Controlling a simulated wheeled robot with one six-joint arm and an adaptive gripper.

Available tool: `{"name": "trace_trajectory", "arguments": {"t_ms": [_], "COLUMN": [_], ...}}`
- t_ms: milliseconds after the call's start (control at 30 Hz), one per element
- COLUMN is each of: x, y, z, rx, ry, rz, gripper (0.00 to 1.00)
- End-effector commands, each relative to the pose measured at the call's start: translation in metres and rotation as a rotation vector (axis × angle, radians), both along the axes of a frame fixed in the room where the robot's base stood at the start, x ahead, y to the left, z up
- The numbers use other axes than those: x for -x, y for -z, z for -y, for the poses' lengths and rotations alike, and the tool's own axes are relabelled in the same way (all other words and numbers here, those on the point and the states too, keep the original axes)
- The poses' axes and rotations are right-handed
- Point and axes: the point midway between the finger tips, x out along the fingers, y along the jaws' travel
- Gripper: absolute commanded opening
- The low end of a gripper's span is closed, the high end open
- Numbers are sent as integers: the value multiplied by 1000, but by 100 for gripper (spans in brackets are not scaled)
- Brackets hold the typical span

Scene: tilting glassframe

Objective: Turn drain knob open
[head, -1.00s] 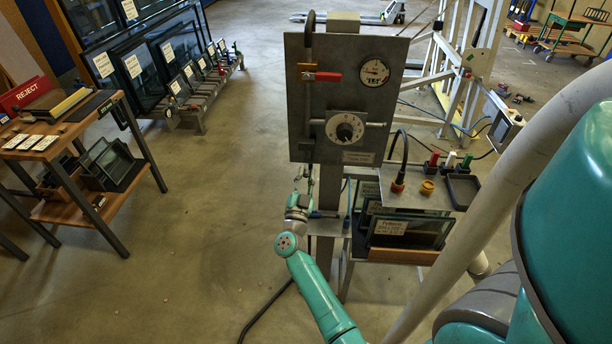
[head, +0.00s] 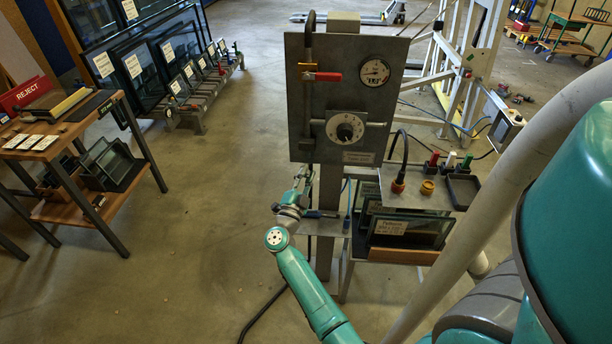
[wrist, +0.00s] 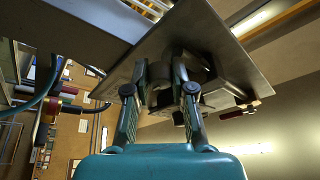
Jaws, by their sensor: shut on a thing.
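My gripper (head: 304,178) is just under the lower left edge of the grey upright panel (head: 380,110), partly hidden. In the wrist view my gripper (wrist: 160,70) is shut on a dark round knob (wrist: 160,80), which I take to be the drain knob. One finger lies on each side of it, below a dark, blocky fitting (wrist: 212,92) on the panel. The knob's marks and its turned position cannot be read. In the head view I cannot make the knob out.
The panel carries a red-handled lever (head: 322,76), a gauge (head: 374,71) and a round dial (head: 345,128). A shelf (head: 412,194) with a hose coupling (head: 398,185) stands right of the post (head: 325,255). Open floor (head: 200,250) lies to the left.

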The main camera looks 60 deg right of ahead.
Motion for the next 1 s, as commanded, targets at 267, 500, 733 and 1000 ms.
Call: {"name": "trace_trajectory", "arguments": {"t_ms": [267, 500, 733, 1000], "x": [-1, 0, 1, 7], "y": [-2, -1, 3, 18], "z": [0, 0, -10, -58], "rx": [3, 2, 1, 1], "ry": [-1, -1, -2, -5], "rz": [1, 0, -1, -3], "gripper": [43, 48, 48, 48]}}
